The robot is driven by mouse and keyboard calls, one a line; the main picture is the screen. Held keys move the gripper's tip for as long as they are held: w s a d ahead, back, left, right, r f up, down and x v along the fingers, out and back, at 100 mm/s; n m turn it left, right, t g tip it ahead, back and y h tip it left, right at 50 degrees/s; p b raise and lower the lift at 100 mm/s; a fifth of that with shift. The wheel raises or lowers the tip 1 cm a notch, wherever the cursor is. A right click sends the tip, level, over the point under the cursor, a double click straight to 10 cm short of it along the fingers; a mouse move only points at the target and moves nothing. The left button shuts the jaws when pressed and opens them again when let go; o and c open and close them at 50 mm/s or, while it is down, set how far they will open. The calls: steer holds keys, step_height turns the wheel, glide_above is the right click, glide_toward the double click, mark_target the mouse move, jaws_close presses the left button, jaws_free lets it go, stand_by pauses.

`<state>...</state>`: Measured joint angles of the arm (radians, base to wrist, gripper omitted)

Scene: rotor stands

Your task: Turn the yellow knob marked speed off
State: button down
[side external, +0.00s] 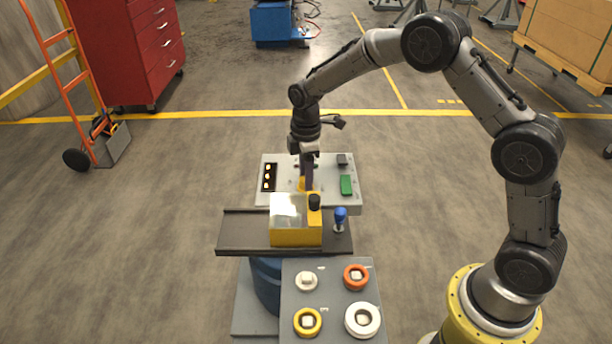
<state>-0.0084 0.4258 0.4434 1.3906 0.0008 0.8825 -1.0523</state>
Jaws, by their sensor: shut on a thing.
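The yellow knob (301,184) is on the light grey control panel (328,199), mostly hidden behind my fingers and the yellow box in front. Its marking and pointer direction cannot be read. My gripper (308,185) points down over the middle of the panel. Its dark fingers are shut on the yellow knob, with only a bit of yellow showing at their left.
The panel also has a black strip with yellow lights (269,177), a green block (346,185) and a dark block (342,160). In front stand a yellow box (296,238), a blue knob (340,214) and a grey stand with several coloured rings (307,322).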

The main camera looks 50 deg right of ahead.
steer(key=shift+w+r, duration=0.1)
steer(key=shift+r, duration=0.05)
steer(key=shift+c, duration=2.2)
jaws_free()
step_height(320, 180, up, 14)
